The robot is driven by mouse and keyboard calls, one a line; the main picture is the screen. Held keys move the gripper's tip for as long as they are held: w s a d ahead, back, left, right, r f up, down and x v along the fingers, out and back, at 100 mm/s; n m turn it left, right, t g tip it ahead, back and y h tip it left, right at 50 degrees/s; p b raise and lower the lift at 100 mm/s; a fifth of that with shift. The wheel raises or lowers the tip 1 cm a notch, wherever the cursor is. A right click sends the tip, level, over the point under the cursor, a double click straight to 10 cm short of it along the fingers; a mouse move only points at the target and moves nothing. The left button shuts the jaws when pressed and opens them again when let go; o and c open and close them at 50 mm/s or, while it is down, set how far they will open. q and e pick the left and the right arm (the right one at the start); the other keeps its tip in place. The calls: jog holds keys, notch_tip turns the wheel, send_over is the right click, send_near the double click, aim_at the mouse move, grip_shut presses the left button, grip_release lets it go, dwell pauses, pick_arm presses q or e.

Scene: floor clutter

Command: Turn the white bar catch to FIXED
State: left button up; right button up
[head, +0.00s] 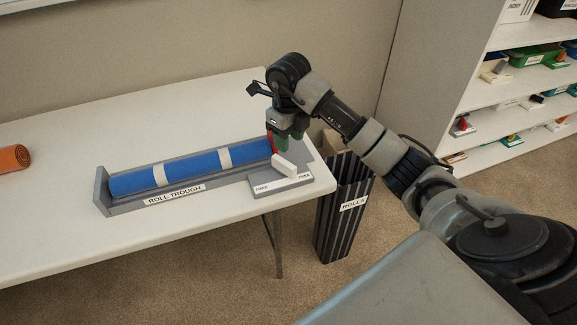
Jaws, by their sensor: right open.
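The white bar catch (284,166) sits on a grey plate (283,187) at the right end of the roll trough (150,203). The bar slants from upper left to lower right. A blue roll with two pale bands (195,170) lies in the trough. My right gripper (281,147) is open, pointing down just above and behind the catch, by the roll's right end. I cannot tell whether it touches the bar. My left gripper is out of view.
An orange roll (14,158) lies at the table's left. A dark striped bin labelled ROLLS (342,215) stands on the floor at the table's right end. Shelves with bins (530,85) stand at the right. The white table (60,235) is clear in front of the trough.

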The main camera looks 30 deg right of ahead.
aim_at(288, 164)
notch_tip(288, 164, down, 10)
jog(key=shift+f, duration=0.15)
jog(key=shift+a, duration=0.1)
jog(key=shift+c, duration=0.4)
grip_shut()
